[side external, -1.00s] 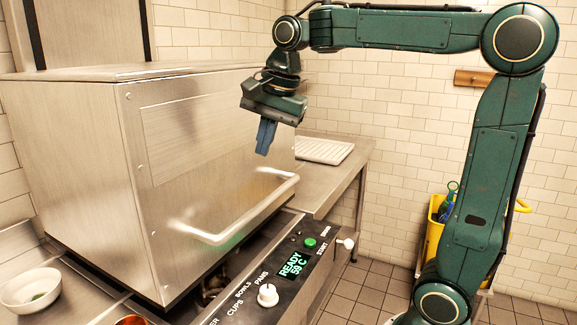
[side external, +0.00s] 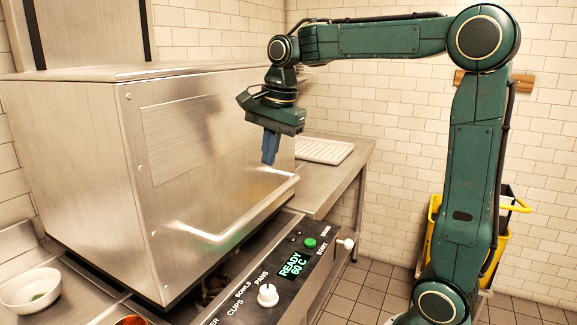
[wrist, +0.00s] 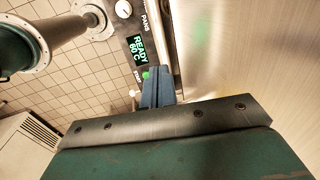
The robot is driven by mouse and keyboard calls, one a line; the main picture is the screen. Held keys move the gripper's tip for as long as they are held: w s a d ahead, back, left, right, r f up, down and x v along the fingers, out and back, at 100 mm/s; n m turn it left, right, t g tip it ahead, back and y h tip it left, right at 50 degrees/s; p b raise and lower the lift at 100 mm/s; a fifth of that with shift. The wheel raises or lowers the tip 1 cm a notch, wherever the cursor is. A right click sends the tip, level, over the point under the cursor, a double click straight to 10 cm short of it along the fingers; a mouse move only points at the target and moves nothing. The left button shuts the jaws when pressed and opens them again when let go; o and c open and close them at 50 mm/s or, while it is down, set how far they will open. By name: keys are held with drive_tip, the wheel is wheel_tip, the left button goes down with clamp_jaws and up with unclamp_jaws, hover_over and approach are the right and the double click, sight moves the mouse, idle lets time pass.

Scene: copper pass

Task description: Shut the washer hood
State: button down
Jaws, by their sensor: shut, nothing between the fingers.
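The washer hood (side external: 190,150) is a large brushed-steel box on the left of the side view. Its bar handle (side external: 225,236) runs along the lower front. A dark gap shows under its lower front edge, and I cannot tell whether the hood is fully down. My gripper (side external: 268,162) is shut and empty, pointing down in front of the hood's right part, a little above the handle's right end. I cannot tell if it touches the hood. In the wrist view my fingers (wrist: 157,72) appear beside the hood front (wrist: 245,50).
The control panel (side external: 290,265) below the hood has a knob, a lit green button (side external: 310,242) and a display reading READY 60 C. A white rack (side external: 322,151) lies on the right counter. A bowl (side external: 31,291) stands front left. A yellow bucket (side external: 434,212) is behind my arm.

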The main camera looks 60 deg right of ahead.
sight(261, 204)
drive_tip(key=f, duration=0.3)
drive_tip(key=w+f, duration=0.1)
drive_tip(key=f, duration=0.2)
drive_tip(key=w+f, duration=0.1)
drive_tip(key=f, duration=0.3)
drive_tip(key=shift+r, duration=0.1)
drive_tip(key=shift+s+f, duration=0.15)
drive_tip(key=shift+f, duration=2.5)
drive_tip(key=shift+r, duration=0.1)
wheel_tip(261, 204, up, 14)
drive_tip(key=s, duration=0.2)
drive_tip(key=shift+s+r, duration=0.25)
